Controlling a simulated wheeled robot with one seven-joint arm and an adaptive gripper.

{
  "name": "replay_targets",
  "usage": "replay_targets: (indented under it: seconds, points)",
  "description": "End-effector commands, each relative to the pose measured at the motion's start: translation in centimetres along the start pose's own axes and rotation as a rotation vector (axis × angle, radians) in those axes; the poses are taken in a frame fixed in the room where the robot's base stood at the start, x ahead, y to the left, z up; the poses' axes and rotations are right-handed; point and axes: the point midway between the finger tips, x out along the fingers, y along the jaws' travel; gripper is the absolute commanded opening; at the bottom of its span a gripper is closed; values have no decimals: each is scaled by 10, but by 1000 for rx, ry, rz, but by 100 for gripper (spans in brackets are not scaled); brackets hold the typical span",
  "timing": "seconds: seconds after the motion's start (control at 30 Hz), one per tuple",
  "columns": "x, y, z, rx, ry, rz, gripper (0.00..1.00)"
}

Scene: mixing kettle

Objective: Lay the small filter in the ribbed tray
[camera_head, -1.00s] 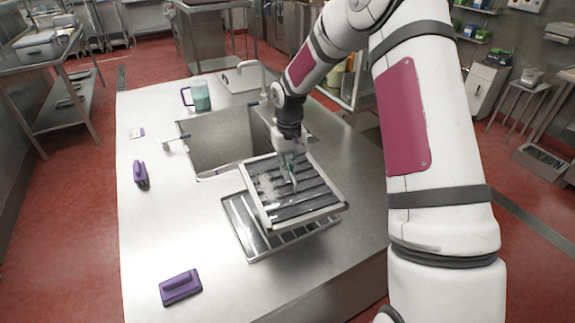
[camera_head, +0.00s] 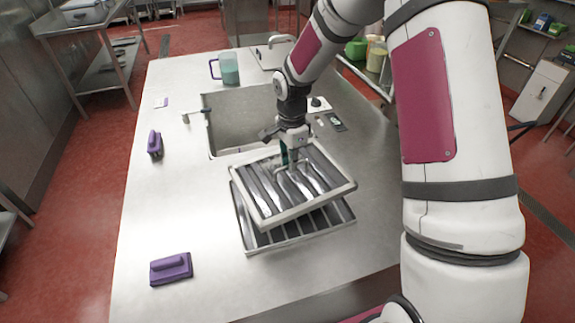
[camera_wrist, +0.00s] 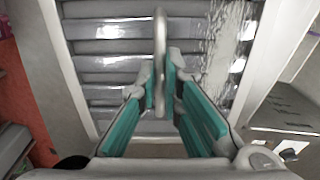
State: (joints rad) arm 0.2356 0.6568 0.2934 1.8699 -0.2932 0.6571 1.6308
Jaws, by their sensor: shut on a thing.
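The small filter (camera_head: 258,196) is a metal-framed panel with slats, held tilted over the ribbed tray. My gripper (camera_head: 289,166) is shut on the filter's wire handle; the handle (camera_wrist: 160,60) stands between the teal fingers in the wrist view. The slatted filter face (camera_wrist: 105,63) fills the background there. The ribbed tray (camera_head: 250,247) lies on the steel counter under the filter. Its front ribs and right side show; the filter hides the rest. A gap shows between the two at the front right; whether they touch at the left I cannot tell.
The sink (camera_head: 232,122) opens just behind the tray. A jug with teal liquid (camera_head: 229,70) stands behind it.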

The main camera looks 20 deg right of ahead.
Motion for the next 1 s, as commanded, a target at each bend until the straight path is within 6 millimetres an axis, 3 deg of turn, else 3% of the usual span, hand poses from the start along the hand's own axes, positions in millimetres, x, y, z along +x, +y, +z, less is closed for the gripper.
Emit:
replay_targets:
  seconds: [0.13, 0.37, 1.0]
  points:
    - [3, -2, 4, 120, 1, -3, 0]
    - [10, -1, 6, 178, 1, -1, 0]
    - [78, -2, 6, 174, 0, 0, 0]
